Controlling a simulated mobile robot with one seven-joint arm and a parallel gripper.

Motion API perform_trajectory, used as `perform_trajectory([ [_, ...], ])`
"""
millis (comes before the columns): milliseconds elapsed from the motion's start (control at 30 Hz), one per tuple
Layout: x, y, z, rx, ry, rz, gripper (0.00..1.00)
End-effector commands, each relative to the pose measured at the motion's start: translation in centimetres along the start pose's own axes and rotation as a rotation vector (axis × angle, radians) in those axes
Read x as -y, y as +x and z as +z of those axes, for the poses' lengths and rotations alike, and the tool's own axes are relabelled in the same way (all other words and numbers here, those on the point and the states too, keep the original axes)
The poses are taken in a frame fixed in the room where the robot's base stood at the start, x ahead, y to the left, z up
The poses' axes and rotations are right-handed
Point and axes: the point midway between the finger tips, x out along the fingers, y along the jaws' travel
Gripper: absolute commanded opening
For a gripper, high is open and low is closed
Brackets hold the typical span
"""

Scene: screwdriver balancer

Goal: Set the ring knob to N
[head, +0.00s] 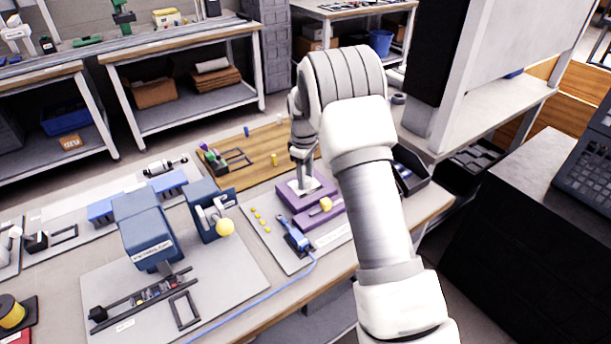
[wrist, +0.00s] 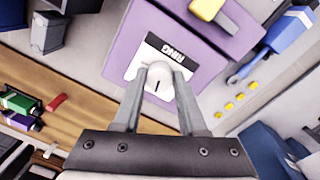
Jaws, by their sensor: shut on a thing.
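The ring knob (wrist: 161,88) is a pale round knob with a short dark line on its top, seen in the wrist view. It sits on a black and white plate marked RING (wrist: 180,62), on a purple box (wrist: 205,55). My gripper (wrist: 168,72) is shut on the knob, with one finger on each side. In the head view the purple box (head: 290,203) stands on the bench and my gripper (head: 304,184) reaches down onto it from above. The knob is hidden there. I cannot read an N mark or the knob's exact setting.
A yellow knob (head: 326,204) is on the purple box's front. A blue screwdriver (head: 296,238) with a cable and several yellow pieces (head: 262,218) lie beside it. A blue machine (head: 148,235) stands to the left, and a dark bin (head: 411,172) to the right.

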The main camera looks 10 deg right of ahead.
Motion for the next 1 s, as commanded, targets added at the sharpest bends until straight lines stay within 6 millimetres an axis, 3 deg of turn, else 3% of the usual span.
perform_trajectory([
  [1000, -0.10, -0.14, -0.17, 0.046, 0.964, 0.002, 0.00],
])
